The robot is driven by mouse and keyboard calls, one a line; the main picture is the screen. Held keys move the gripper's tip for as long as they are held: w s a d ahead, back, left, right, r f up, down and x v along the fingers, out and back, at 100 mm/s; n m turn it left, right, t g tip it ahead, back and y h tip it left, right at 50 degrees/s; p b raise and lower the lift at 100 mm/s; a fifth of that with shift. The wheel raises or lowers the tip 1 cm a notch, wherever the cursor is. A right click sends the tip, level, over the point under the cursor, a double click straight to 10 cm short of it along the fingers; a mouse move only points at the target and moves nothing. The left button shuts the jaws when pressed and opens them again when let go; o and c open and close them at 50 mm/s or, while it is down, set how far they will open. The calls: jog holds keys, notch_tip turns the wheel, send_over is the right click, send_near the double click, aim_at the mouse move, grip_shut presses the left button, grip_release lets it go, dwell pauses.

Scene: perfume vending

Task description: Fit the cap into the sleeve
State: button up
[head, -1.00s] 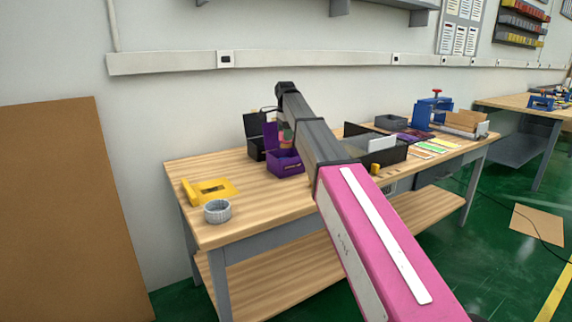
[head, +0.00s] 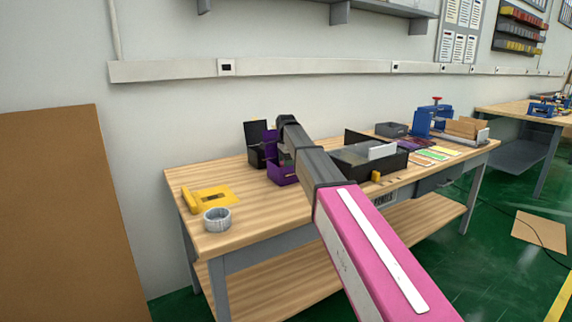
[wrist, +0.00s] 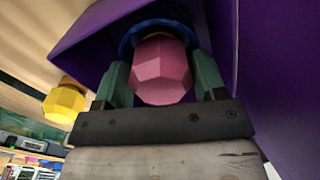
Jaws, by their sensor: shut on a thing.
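A pink faceted cap (wrist: 161,72) is held between the green fingers of my gripper (wrist: 161,78), seen in the wrist view. A dark blue ring (wrist: 128,43), which looks like the sleeve, shows around the far end of the cap. I cannot tell how deep the cap sits in it. The purple box (wrist: 222,30) surrounds the cap and fingers on the far side and right. In the head view the purple box (head: 282,174) stands open on the workbench, with my arm's end at it; the fingers and cap are hidden there.
A yellow cap (head: 376,176) stands on the workbench (head: 250,215); it also shows in the wrist view (wrist: 64,101). A black box (head: 255,145) is beside the purple one. A black tray (head: 365,160) is to the right. A yellow fixture (head: 213,195) and grey ring (head: 217,219) lie left.

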jog(key=shift+f, duration=0.4)
jog(key=o, duration=0.7)
notch_tip(320, 180, up, 13)
jog(key=shift+f, duration=0.1)
jog(key=shift+s, duration=0.1)
